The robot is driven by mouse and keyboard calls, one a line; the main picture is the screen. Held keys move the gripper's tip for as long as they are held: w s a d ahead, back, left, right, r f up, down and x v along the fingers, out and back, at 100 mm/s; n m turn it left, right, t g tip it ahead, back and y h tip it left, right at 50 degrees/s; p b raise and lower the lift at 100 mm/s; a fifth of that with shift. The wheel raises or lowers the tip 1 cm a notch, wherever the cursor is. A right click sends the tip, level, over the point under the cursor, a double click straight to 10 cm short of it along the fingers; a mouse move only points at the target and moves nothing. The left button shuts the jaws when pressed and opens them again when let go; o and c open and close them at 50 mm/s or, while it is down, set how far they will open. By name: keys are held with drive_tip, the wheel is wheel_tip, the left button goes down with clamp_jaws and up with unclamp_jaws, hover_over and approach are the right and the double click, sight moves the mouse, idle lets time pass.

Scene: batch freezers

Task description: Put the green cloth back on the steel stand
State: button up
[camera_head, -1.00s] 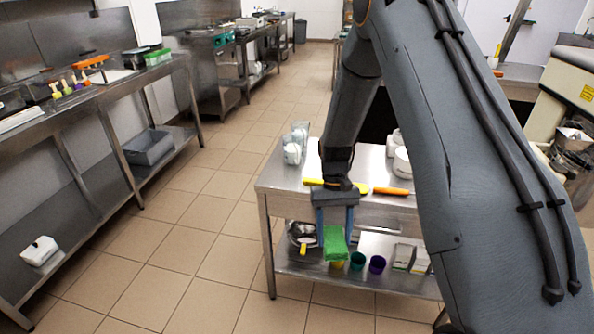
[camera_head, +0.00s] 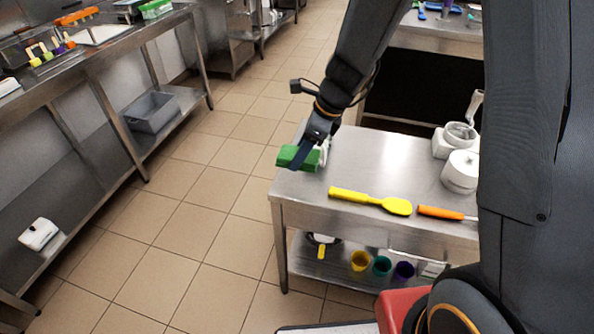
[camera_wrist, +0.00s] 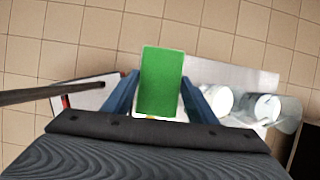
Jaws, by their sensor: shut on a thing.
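The green cloth (camera_head: 287,155) is a folded, block-like piece held in my gripper (camera_head: 303,156). In the wrist view, the cloth (camera_wrist: 162,78) sits between the two blue fingers of my gripper (camera_wrist: 160,92), which are shut on it. The steel stand (camera_head: 345,165) is a low table with a bare metal top and a lower shelf. My gripper holds the cloth at the stand's left edge, near top height. Whether the cloth touches the top cannot be told.
A yellow spatula (camera_head: 370,201) and an orange-handled tool (camera_head: 440,213) lie along the stand's front. White containers (camera_head: 460,170) stand at its right. Yellow, green and purple cups (camera_head: 382,265) are on the lower shelf. A long steel counter (camera_head: 95,65) runs along the left.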

drive_tip(key=shift+w+f, duration=0.1)
drive_tip(key=shift+f, duration=0.3)
wheel_tip(320, 180, down, 9)
drive_tip(key=shift+b, duration=0.4)
drive_tip(key=shift+f, duration=0.15)
drive_tip(key=o, duration=1.1)
